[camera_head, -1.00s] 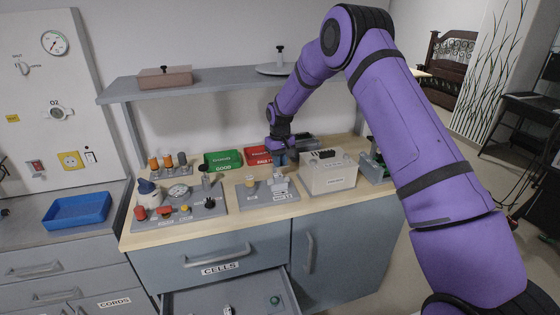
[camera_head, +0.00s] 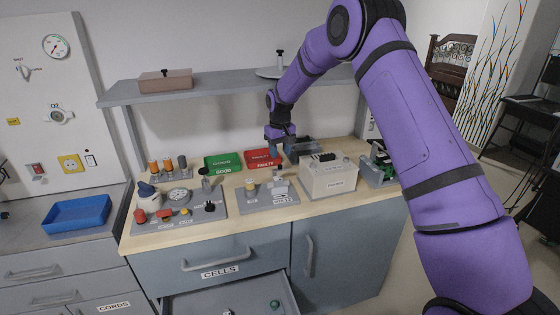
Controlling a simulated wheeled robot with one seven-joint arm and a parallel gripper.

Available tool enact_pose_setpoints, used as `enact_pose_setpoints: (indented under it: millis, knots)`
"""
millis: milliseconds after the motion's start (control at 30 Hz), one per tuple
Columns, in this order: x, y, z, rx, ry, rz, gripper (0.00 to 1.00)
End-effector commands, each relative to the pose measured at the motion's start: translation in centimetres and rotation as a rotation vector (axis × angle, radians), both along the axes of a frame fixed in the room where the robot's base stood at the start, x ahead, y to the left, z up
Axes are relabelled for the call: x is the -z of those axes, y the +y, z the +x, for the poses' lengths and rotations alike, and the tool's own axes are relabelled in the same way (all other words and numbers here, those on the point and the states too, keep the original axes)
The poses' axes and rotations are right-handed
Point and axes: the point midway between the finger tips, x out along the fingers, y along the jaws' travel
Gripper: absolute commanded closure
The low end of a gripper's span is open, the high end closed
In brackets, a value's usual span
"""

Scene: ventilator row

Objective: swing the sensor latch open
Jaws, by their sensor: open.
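A grey plate (camera_head: 252,198) on the wooden worktop carries a pale-yellow capped post (camera_head: 250,187) and a small white-grey fitting (camera_head: 280,187) with a label too small to read. The fitting may be the sensor latch; I cannot tell for sure, nor whether it is swung open. My gripper (camera_head: 288,155) is open, behind and above this plate, near the red tray and a dark grey tray. It appears apart from the fitting. Its fingertips are small and partly lost against the dark tray.
A white box (camera_head: 329,178) stands right of the plate, a panel with knobs (camera_head: 180,211) left. Behind are a green tray (camera_head: 224,162), a red tray (camera_head: 263,158) and a dark grey tray (camera_head: 306,146). A shelf (camera_head: 215,85) hangs above. An open drawer (camera_head: 190,304) juts out below.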

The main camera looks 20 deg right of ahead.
Motion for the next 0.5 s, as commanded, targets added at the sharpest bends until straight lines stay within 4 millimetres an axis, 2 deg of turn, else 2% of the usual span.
enact_pose_setpoints:
  millis: [100,233,500]
  knots:
    - [-2.3,0.0,0.0,0.0,-0.002,0.0,0.56]
    - [-4.0,0.0,0.0,0.0,-0.001,0.0,0.56]
    - [-5.3,0.0,0.0,-0.001,0.001,0.0,0.56]
